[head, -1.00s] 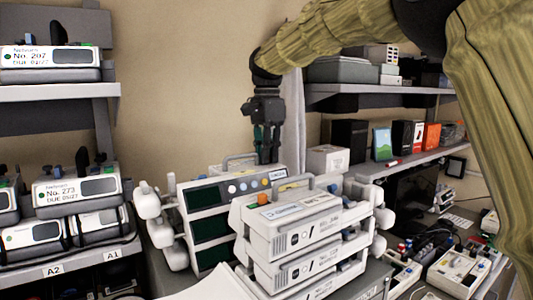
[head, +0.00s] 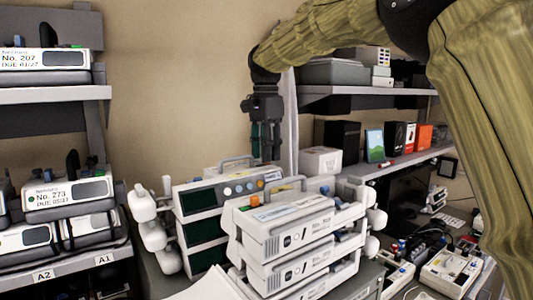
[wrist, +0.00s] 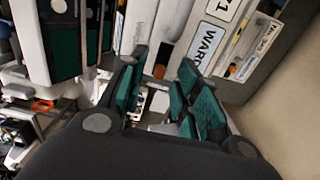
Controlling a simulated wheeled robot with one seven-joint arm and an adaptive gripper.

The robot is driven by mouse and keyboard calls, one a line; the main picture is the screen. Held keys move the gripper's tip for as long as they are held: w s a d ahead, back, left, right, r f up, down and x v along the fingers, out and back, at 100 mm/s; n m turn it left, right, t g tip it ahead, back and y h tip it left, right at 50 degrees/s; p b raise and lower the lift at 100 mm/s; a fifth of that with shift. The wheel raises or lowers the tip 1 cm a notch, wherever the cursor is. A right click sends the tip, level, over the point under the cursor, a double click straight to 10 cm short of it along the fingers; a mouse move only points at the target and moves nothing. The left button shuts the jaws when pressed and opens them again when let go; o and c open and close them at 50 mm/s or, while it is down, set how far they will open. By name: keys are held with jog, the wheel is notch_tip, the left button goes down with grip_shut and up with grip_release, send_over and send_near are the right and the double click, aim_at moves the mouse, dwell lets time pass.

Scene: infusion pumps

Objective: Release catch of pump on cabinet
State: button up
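Two stacks of white infusion pumps stand on a grey cabinet (head: 362,280). The rear stack (head: 222,190) has dark green screens; the front stack (head: 285,222) has an orange knob (head: 254,201) on top. My gripper (head: 265,156) points down just behind the rear stack's top pump, near its carrying handle. In the wrist view its green-padded fingers (wrist: 163,80) stand apart with a gap between them and nothing held. A white pump surface with a WARD label (wrist: 207,42) lies beyond the fingertips; dark green screens (wrist: 68,45) show at left. I cannot make out the catch.
Left shelves hold more pumps, one labelled No. 273 (head: 70,192). White knobbed clamps (head: 168,230) stick out left of the stacks. A shelf with boxes (head: 400,137) is behind at right. The plain wall behind my gripper leaves free room above the pumps.

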notch_tip(320, 180, up, 11)
dwell(0.4)
jog(key=shift+r, duration=0.1)
dwell(0.4)
